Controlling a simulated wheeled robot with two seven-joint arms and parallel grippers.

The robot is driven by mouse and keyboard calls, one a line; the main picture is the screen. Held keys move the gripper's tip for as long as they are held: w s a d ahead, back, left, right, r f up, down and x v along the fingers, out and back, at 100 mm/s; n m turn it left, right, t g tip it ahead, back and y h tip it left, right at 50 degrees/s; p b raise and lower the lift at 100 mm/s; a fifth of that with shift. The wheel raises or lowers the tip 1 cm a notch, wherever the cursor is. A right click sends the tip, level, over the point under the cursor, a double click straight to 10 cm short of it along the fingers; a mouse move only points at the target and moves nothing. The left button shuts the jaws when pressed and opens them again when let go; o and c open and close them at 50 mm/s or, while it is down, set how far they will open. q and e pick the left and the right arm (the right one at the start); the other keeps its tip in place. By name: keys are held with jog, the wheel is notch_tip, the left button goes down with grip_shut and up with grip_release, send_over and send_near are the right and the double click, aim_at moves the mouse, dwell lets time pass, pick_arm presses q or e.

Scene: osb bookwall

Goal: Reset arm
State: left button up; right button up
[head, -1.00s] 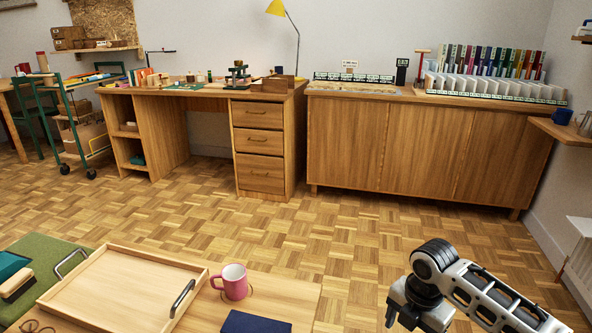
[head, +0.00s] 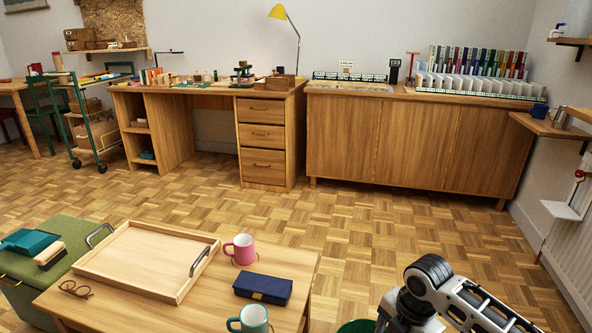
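My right arm comes in at the lower right of the head view, with a white and black forearm (head: 452,296) and a darker grey wrist part at the bottom edge. Its fingers are cut off or hidden there, so I cannot tell whether the gripper is open or shut. My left arm and gripper do not show. The arm stands to the right of the low wooden table, apart from the things on it.
The low table (head: 110,312) holds a wooden tray (head: 178,294), a pink mug (head: 243,250), a dark blue case (head: 263,288), a teal mug (head: 252,320) and glasses (head: 76,289). A green bin (head: 356,326) is partly visible beside the arm. Parquet floor (head: 350,230) beyond is clear.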

jog(key=s+a+f+m+t+y, duration=0.45)
jog(key=s+a+m, duration=0.5)
jog(key=a, duration=0.25)
pick_arm(q)
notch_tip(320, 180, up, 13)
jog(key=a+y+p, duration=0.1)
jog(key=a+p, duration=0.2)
jog(key=p, duration=1.2)
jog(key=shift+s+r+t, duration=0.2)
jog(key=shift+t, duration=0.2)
pick_arm(e)
jog(key=s+d+r+m+t+h, duration=0.1)
jog(key=s+d+r+m+t, duration=0.1)
jog(key=r+m, duration=0.4)
jog(key=s+d+r+m+t, duration=0.3)
jog(key=r+m, duration=0.4)
jog(key=r, duration=0.5)
jog(key=shift+s+d+r+t+h, duration=0.35)
jog(key=shift+s, duration=0.3)
